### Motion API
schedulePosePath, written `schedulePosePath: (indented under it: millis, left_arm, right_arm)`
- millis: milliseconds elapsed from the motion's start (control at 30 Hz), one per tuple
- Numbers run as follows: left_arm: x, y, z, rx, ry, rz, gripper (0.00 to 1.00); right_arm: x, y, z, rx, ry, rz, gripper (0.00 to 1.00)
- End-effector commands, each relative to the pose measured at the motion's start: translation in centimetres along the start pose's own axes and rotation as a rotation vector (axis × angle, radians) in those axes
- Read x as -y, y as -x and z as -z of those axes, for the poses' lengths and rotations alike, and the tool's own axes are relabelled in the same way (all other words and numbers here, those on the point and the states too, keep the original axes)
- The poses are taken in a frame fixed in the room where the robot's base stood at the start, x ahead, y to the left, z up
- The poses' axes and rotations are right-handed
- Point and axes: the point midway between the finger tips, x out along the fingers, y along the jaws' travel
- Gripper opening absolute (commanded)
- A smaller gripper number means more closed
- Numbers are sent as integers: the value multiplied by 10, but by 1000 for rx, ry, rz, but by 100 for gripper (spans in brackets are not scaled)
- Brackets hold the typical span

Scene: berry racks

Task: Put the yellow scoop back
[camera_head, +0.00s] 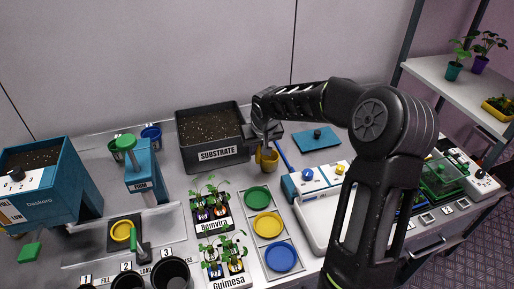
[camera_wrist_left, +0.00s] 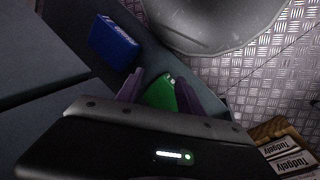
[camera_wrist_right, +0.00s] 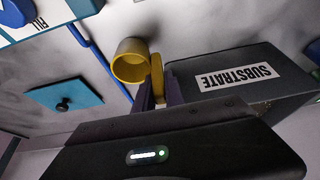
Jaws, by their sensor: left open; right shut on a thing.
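The yellow scoop (camera_head: 270,162) is a small round cup with a handle, in front of the substrate bin's right side. My right gripper (camera_head: 264,141) reaches down over it, partly hidden by its own arm. In the right wrist view the scoop's cup (camera_wrist_right: 131,61) hangs beside the purple fingers, and its yellow handle (camera_wrist_right: 157,76) is between them. A tray (camera_head: 248,212) at the middle of the bench bears green, yellow (camera_head: 267,224) and blue discs. My left gripper (camera_wrist_left: 158,88) is open, with a green block (camera_wrist_left: 161,93) beyond its fingers; it is not in the head view.
The substrate bin (camera_head: 218,153) is left of the scoop. A white device (camera_head: 318,185) with a blue tube stands right of the disc tray. Potted seedlings (camera_head: 210,205) are left of it. A teal plate (camera_head: 316,138) lies behind.

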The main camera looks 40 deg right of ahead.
Motion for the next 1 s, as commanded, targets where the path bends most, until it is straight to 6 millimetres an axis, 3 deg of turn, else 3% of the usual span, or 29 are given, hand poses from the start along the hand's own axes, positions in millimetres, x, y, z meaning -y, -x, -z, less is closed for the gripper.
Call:
schedulePosePath:
  millis: [33, 67, 300, 733, 1000]
  left_arm:
    - [1, -4, 0, -1, -1, -1, 44]
    - [0, -2, 0, -1, -1, -1, 44]
    - [0, -1, 0, -1, -1, -1, 44]
    - [0, 1, 0, 0, 0, 0, 44]
    - [2, -6, 1, -2, -1, -2, 44]
  right_arm:
    - [0, -4, -1, 0, 0, 0, 0]
    - [0, -2, -1, 0, 0, 0, 16]
    - [0, -1, -1, 0, 0, 0, 36]
    - [0, 7, 1, -2, -1, -1, 36]
    - [0, 54, 2, -6, -1, -2, 36]
